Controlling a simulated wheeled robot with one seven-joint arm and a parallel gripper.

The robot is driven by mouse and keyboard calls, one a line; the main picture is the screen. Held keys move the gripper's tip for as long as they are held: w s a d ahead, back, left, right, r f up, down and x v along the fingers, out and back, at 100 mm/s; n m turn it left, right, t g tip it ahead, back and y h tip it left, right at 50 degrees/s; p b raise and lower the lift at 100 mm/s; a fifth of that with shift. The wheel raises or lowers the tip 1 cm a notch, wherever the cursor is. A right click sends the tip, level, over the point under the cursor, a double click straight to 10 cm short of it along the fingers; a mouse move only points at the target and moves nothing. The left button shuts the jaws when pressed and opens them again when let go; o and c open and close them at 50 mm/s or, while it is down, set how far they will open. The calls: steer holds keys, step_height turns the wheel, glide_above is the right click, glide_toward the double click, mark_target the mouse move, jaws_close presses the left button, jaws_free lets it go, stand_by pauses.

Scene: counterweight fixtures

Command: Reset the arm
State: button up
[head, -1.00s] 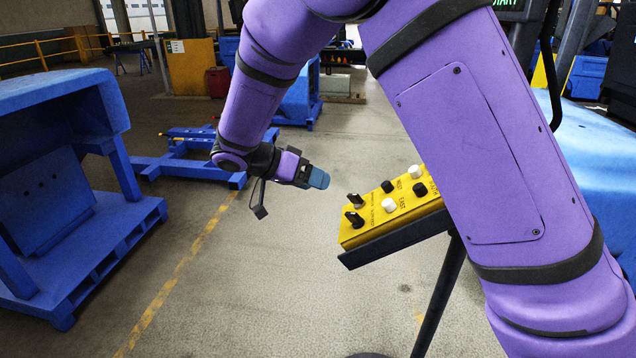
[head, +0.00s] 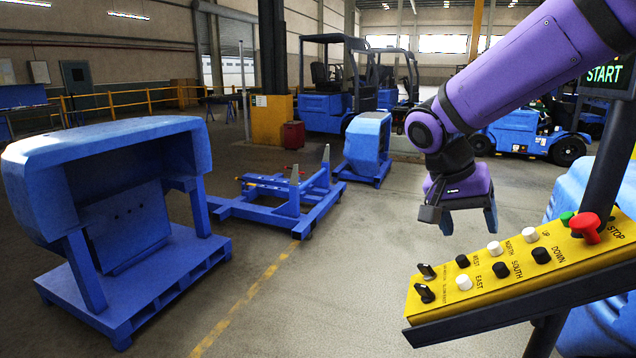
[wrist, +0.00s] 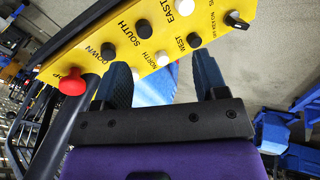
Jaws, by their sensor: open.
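My purple arm reaches in from the upper right in the head view. My gripper (head: 468,218) hangs with its fingers pointing down, open and empty, just behind and above the yellow control panel. In the wrist view the two dark blue fingers of my gripper (wrist: 165,85) stand apart with nothing between them. The yellow control panel (head: 478,302) carries black and white buttons, two black knobs and a red stop button (head: 586,227). The panel also shows close beyond the fingers in the wrist view (wrist: 150,68). I cannot tell any contact.
A blue counterweight fixture (head: 120,190) on a pallet base stands at left. A low blue wheeled frame (head: 290,205) and a blue counterweight (head: 366,145) stand mid-floor. Blue forklifts (head: 330,105) are at the back. A START screen (head: 604,75) is at upper right. Floor at centre is clear.

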steer(key=s+d+r+n+t+y, duration=0.2)
steer(key=s+n+t, duration=0.1)
steer(key=s, duration=0.6)
steer(key=s+d+r+n+t+y, duration=0.2)
steer(key=s+d+r+n+y, duration=0.1)
steer(key=s, duration=0.6)
steer(key=shift+s+r+n+t, duration=0.15)
steer(key=shift+s+n+t, duration=0.1)
steer(key=shift+n+t, duration=0.15)
